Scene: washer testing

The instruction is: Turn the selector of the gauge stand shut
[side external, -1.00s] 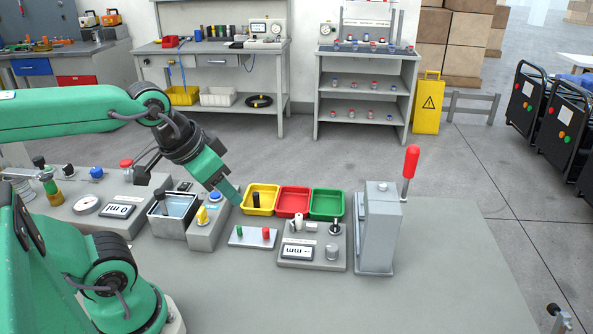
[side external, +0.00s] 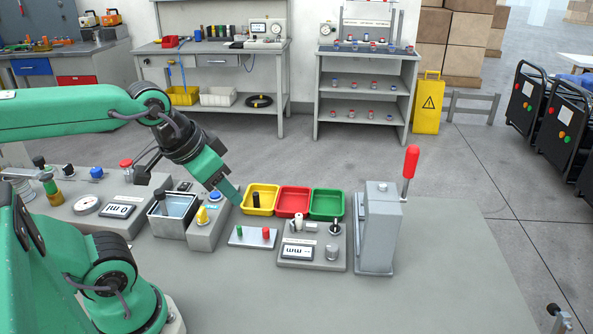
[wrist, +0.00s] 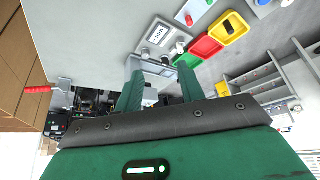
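A grey stand (side external: 120,190) with a round dial gauge (side external: 87,206) and a digital display (side external: 115,212) is at the left of the bench in the side external view. A blue knob (side external: 96,173) and a red knob (side external: 126,163) sit on its back part. I cannot tell which part is the selector or how it is set. My gripper (side external: 237,197) is to the right of this stand, above the bench beside the yellow tray. In the wrist view my gripper (wrist: 160,85) has its two green fingers apart with nothing held. This stand is not seen there.
A water bath (side external: 174,212) and a block with blue and yellow parts (side external: 208,232) lie between stand and gripper. Yellow (side external: 262,210), red (side external: 292,214) and green (side external: 327,216) trays, a mm instrument (side external: 328,262) and a red-handled press (side external: 379,225) are rightward. The front bench is clear.

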